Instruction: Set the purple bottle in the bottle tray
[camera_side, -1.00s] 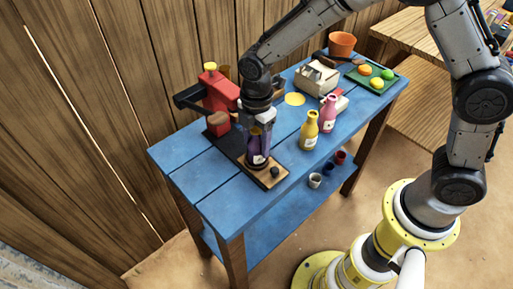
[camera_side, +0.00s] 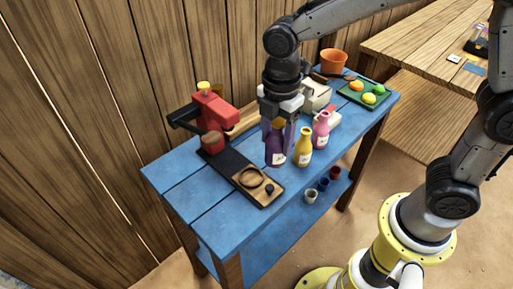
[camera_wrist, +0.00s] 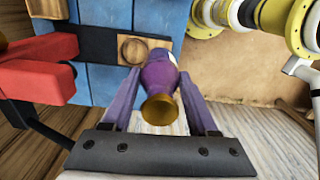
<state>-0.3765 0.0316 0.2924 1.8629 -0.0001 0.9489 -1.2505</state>
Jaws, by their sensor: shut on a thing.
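My gripper (camera_side: 280,141) is shut on the purple bottle (camera_side: 275,156), which it holds upright above the blue table. In the wrist view the bottle (camera_wrist: 158,74), with a gold cap, sits between the two fingers of my gripper (camera_wrist: 160,84). A yellow bottle (camera_side: 303,152) and a pink bottle (camera_side: 320,132) stand just right of it. A cream box-like holder (camera_side: 316,94) is behind my gripper, partly hidden; I cannot tell whether it is the bottle tray.
A red press (camera_side: 213,112) stands at the back left. An orange pot (camera_side: 333,62) and a green tray (camera_side: 351,97) with several round items are farther right. The left front tabletop is clear.

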